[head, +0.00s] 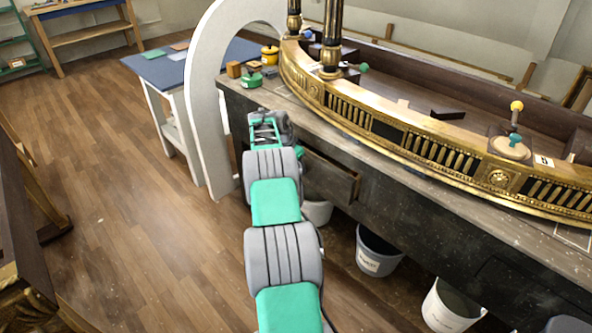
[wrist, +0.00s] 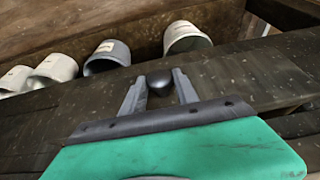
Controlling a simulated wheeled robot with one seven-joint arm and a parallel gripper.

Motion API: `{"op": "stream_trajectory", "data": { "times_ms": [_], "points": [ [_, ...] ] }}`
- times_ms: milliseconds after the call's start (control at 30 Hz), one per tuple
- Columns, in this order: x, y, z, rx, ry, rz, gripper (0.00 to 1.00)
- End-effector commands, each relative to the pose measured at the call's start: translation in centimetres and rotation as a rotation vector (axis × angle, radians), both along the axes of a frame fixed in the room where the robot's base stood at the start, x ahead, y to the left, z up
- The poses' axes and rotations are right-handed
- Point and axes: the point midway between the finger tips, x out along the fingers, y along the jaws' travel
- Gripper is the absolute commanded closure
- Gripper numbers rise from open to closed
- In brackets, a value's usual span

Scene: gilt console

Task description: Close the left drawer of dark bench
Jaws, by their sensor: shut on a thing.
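The dark bench (head: 420,215) runs diagonally across the right half of the head view. Its left drawer (head: 335,187) stands pulled out from the bench front, with its open top showing; my arm covers its left end. In the wrist view a round black knob (wrist: 159,76) sits between the two grey fingers of my gripper (wrist: 158,88). My gripper is shut on this knob, which appears to be the drawer's. In the head view the fingers are hidden behind my wrist.
Below the bench stand a grey bucket (head: 378,252) and a white bucket (head: 450,306). A white arch (head: 207,105) stands close left of the bench end. A gilt console piece (head: 430,145) and small tools lie on top.

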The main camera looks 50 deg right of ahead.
Motion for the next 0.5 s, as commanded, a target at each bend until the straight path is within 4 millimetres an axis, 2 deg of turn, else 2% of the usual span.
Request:
{"op": "stream_trajectory", "data": {
  "times_ms": [367, 400, 500],
  "points": [
    [0.09, -0.39, 0.17, -0.005, -0.005, 0.004, 1.0],
    [0.07, -0.41, 0.17, -0.005, -0.005, 0.004, 0.63],
    [0.01, -0.43, 0.16, -0.005, -0.005, 0.002, 0.55]
  ]
}}
